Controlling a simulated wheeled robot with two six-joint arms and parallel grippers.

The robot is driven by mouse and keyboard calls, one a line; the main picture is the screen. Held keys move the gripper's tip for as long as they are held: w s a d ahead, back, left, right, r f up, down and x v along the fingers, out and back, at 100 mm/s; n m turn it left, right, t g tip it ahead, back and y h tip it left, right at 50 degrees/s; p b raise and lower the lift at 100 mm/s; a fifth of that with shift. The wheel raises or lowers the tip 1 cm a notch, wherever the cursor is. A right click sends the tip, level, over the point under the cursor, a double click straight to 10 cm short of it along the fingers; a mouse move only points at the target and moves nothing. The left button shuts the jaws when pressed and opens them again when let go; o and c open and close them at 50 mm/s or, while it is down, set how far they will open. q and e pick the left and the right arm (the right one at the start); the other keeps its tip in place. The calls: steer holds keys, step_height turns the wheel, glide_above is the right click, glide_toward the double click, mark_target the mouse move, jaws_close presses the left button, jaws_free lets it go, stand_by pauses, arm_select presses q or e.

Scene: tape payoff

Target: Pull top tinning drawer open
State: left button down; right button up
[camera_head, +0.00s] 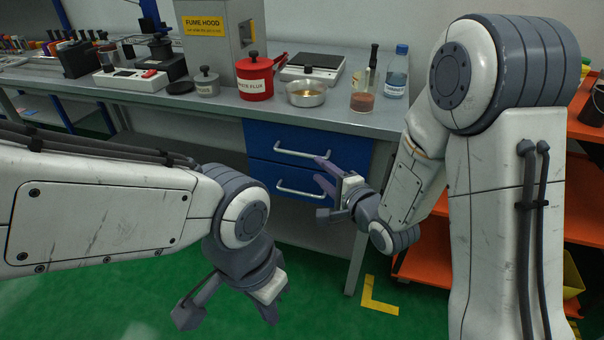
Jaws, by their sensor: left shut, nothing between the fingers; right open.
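The top drawer (262,137) is the upper of two blue drawer fronts under the grey bench. It looks closed, with its front about in line with the lower one. Its light bar handle (292,152) runs across the front. My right gripper (319,171) is open, with its purple-grey fingers pointing left. Its upper finger overlaps the right end of the top handle in the picture; I cannot tell whether it touches. My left gripper (230,314) hangs low over the green floor, shut and empty, well in front of the drawers.
The lower drawer (262,176) has a similar handle (293,188). The bench top (225,115) holds a red pot (254,80), a metal pan (306,93), a beaker (363,98) and a bottle (396,73). An orange shelf unit (428,262) stands right. The green floor in front is clear.

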mark_target(302, 155)
steer(key=b+x, duration=0.1)
steer(key=x, duration=0.9)
steer(key=shift+w, duration=0.25)
jaws_close()
steer(key=shift+f, duration=0.1)
stand_by(1.0)
